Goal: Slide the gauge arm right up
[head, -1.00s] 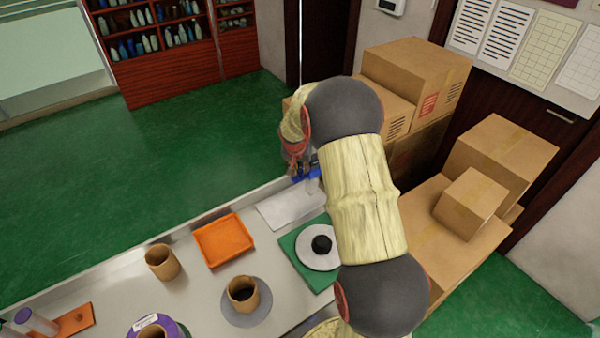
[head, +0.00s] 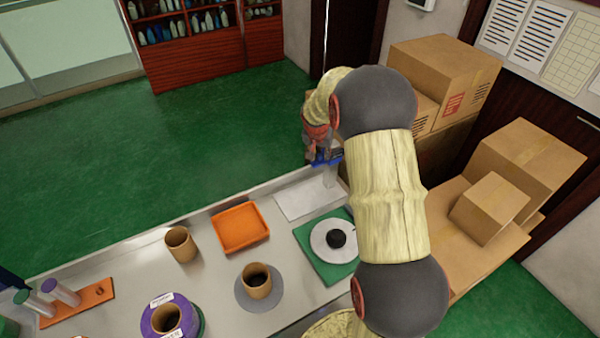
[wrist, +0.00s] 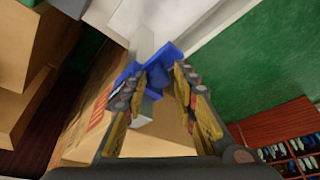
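The gauge stands at the far end of the counter: a pale upright post (head: 330,177) on a light grey plate (head: 300,198), with a blue gauge arm (head: 326,158) on the post. My gripper (head: 318,148) is at the blue arm, partly hidden by my wrist and forearm. In the wrist view the two fingers (wrist: 160,76) lie on either side of the blue arm (wrist: 128,76), close against it, and the blue part fills the gap at the tips. The pale post (wrist: 143,38) shows beyond. The exact contact is small and blurred.
A green mat (head: 318,272) with a grey disc and black knob lies near the plate. An orange tray (head: 240,228) and brown cups (head: 181,244) stand further left. Cardboard boxes (head: 440,75) are stacked right of the gauge. Green floor (head: 200,130) is open beyond the counter.

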